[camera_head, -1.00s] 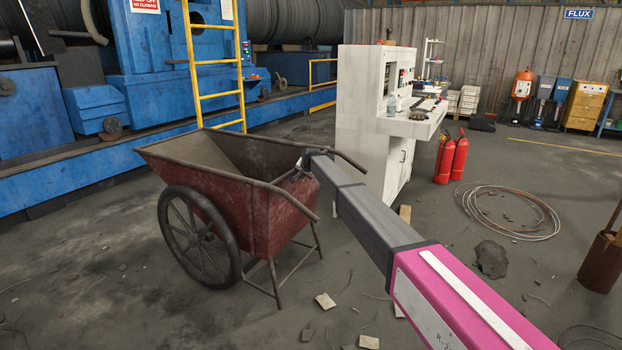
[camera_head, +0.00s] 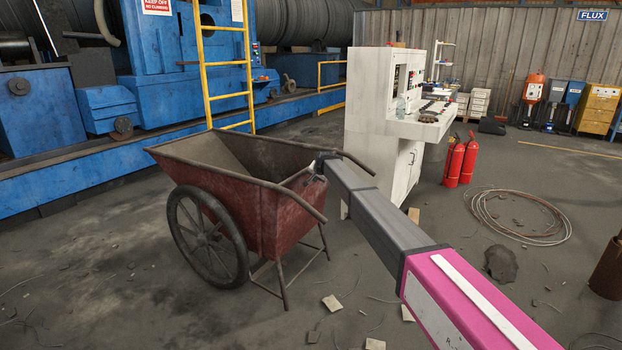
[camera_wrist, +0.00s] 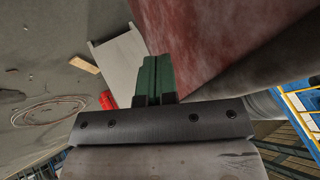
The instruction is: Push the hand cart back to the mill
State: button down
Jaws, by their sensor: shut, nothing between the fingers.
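The hand cart (camera_head: 270,215) is a red, rusty wheelbarrow-like cart with an open tub, a large spoked wheel and thin legs on the floor. Its two handle bars point toward the right. My gripper (camera_head: 318,165) is at the cart's right end, between the handles. In the wrist view my gripper (camera_wrist: 155,75) shows two green fingers closed together with nothing between them. The red cart wall (camera_wrist: 205,35) is close beside the fingers; I cannot tell whether they touch. The blue mill (camera_head: 165,60) stands behind the cart at the left, with a yellow ladder (camera_head: 228,70).
A white control cabinet (camera_head: 375,130) stands behind my arm, right of the cart. Two red fire extinguishers (camera_head: 461,160), a wire coil (camera_head: 519,216) and a dark lump (camera_head: 501,263) lie to the right. Small debris is scattered on the floor. Open floor lies between cart and mill.

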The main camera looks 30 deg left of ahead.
jog(key=d+f+v, duration=0.1)
jog(key=v, duration=1)
jog(key=s+d+f+g+h, duration=0.1)
jog(key=d+f, duration=0.4)
jog(key=d, duration=1.1)
jog(key=s+d+f+h, duration=0.2)
jog(key=d+f, duration=0.4)
jog(key=d, duration=1)
jog(key=s+d+f+g+h, duration=0.1)
jog(key=d+f, duration=0.4)
jog(key=d, duration=1)
jog(key=s+d+f+g+h, duration=0.1)
jog(key=s+d+f, duration=0.2)
jog(key=s+d, duration=0.9)
jog(key=s+d+f+m+g+h, duration=0.1)
jog(key=s+d+f+g, duration=0.1)
jog(key=s+d, duration=1.1)
jog(key=d+f, duration=0.1)
jog(key=d, duration=0.8)
jog(key=shift+s+f, duration=0.3)
jog(key=shift+f, duration=0.1)
